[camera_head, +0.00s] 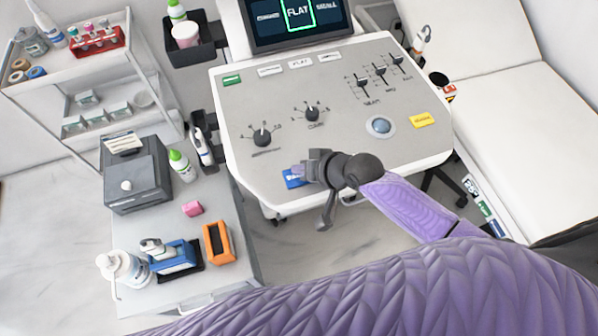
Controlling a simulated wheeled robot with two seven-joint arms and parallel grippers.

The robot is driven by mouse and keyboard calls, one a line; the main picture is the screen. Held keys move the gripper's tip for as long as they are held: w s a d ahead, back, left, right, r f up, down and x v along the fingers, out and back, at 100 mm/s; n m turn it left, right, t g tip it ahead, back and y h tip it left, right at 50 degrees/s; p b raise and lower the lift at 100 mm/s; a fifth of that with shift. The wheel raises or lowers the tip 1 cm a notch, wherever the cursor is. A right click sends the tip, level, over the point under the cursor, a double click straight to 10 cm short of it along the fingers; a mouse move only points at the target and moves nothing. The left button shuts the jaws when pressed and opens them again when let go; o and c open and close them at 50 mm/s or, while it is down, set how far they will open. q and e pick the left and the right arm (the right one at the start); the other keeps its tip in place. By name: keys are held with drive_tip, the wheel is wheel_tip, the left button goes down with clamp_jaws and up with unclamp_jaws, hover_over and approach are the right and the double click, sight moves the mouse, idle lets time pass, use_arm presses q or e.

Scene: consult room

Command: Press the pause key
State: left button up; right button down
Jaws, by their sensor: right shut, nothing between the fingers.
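The grey console (335,145) has a blue key (291,181) at its front left corner. A yellow key (423,120) lies at its right side and a green key (231,80) at its upper left. The lettering on these keys is too small to read, so I cannot tell which is the pause key. My right gripper (299,171) is shut and empty, with its fingertips over the blue key and covering part of it. I cannot tell whether they touch it. My left gripper is not in view.
The console also carries two dials (262,137), sliders (380,70), a trackball (380,126) and a screen (297,19) reading "FLAT". A cart (225,190) with bottles and boxes stands at left, and a white couch (520,110) at right.

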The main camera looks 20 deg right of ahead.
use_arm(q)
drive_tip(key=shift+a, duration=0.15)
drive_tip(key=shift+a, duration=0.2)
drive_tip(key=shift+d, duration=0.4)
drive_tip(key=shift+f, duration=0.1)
use_arm(e)
drive_tip(key=shift+f, duration=0.2)
drive_tip(key=shift+f, duration=0.25)
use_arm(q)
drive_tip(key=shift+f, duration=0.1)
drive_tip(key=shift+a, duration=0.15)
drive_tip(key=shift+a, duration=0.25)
